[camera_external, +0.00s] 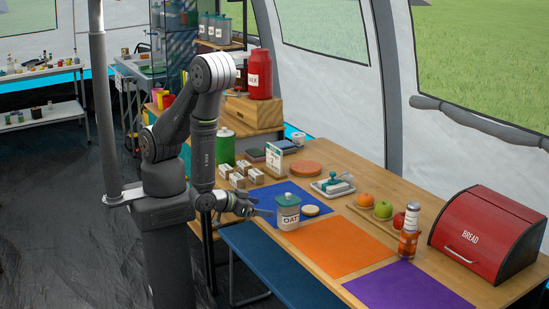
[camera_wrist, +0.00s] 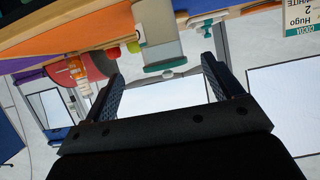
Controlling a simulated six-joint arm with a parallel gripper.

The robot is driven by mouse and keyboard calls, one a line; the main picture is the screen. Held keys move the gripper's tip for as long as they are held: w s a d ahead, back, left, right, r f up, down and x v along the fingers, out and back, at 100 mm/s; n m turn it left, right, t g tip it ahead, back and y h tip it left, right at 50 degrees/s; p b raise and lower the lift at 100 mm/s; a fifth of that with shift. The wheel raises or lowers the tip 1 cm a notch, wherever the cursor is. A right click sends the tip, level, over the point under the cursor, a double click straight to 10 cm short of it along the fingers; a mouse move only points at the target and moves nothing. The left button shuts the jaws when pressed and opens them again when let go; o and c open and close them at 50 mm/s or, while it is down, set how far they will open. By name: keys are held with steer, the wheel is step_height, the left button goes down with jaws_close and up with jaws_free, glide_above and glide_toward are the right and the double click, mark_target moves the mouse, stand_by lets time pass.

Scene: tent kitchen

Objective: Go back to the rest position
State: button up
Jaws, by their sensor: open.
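My gripper (camera_external: 252,208) is held low at the near left edge of the table, pointing right toward a pale jar labelled OATS (camera_external: 288,214). The jar stands upright on the blue mat, with a grey-green lid on top. In the wrist view my gripper (camera_wrist: 166,82) has its two dark fingers spread wide, with nothing held between them. A pale jar with a grey-green band (camera_wrist: 158,35) shows beyond the fingertips, upside down in that view. Whether a fingertip touches the jar is unclear.
Close by are a round pale disc (camera_external: 311,210), a white tray with a teal-handled item (camera_external: 333,187), fruit (camera_external: 383,209), a bottle (camera_external: 408,240) and a red bread bin (camera_external: 488,232). The orange mat (camera_external: 334,247) and purple mat (camera_external: 407,287) are mostly clear. A blue bench (camera_external: 275,265) stands below.

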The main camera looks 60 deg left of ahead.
mark_target(286, 200)
steer(key=x, duration=1.2)
steer(key=shift+w+r, duration=0.1)
steer(key=shift+r, duration=0.05)
step_height(286, 200, up, 3)
steer(key=shift+r, duration=0.25)
steer(key=shift+s+d+r, duration=0.15)
steer(key=shift+s+r, duration=0.05)
steer(key=shift+r, duration=0.1)
steer(key=shift+s+d+r, duration=0.25)
steer(key=shift+s+r, duration=0.15)
steer(key=shift+s, duration=0.25)
